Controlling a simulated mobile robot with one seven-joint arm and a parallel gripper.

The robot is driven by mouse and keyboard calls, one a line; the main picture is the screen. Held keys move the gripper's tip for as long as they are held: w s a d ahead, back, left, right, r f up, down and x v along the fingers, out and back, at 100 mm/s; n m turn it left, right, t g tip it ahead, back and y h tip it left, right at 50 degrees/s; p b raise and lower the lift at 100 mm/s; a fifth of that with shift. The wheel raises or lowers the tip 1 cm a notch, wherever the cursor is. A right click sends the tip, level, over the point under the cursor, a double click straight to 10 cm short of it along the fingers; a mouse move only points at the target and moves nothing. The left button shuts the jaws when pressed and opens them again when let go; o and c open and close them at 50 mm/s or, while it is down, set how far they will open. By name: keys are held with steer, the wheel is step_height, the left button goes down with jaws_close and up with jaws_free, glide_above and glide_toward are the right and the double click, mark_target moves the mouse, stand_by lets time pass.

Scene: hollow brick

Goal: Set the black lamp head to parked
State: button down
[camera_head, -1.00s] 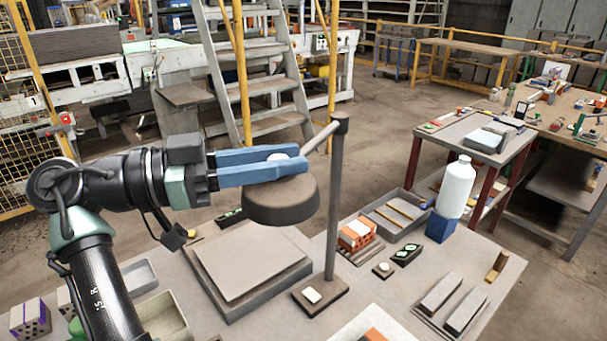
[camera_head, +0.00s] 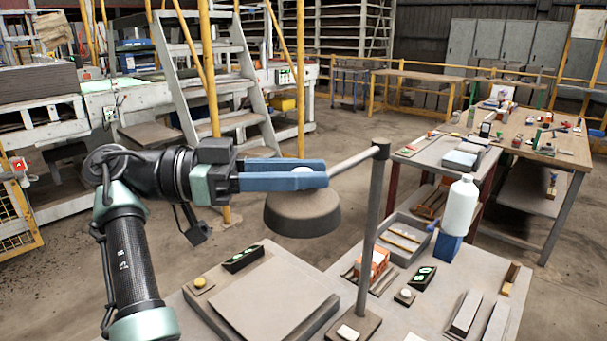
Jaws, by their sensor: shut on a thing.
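The lamp head (camera_head: 302,213) is a dark grey-brown round shade, hanging from a thin pale boom (camera_head: 354,161) off the top of an upright post (camera_head: 372,230). The post stands on a small dark base (camera_head: 366,325) with a white patch on it. My gripper (camera_head: 318,175) comes in level from the left. Its two blue fingers are shut on the lamp head at its top, around a pale knob. The fingers hide part of the grip.
On the bench are a yellow button (camera_head: 201,283), a black box with green marks (camera_head: 243,259), a second such box (camera_head: 422,277), a grey tray (camera_head: 404,237), orange bricks (camera_head: 375,266) and a white bottle (camera_head: 460,206) on a blue block. Open floor lies beyond.

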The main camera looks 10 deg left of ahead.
steer(key=shift+a+r, duration=0.1)
steer(key=c, duration=0.6)
jaws_free()
steer(key=shift+w, duration=0.15)
steer(key=shift+c, duration=0.2)
steer(key=v, duration=1)
steer(key=shift+r, duration=0.1)
steer(key=shift+p+v, duration=0.45)
steer(key=shift+v, duration=0.6)
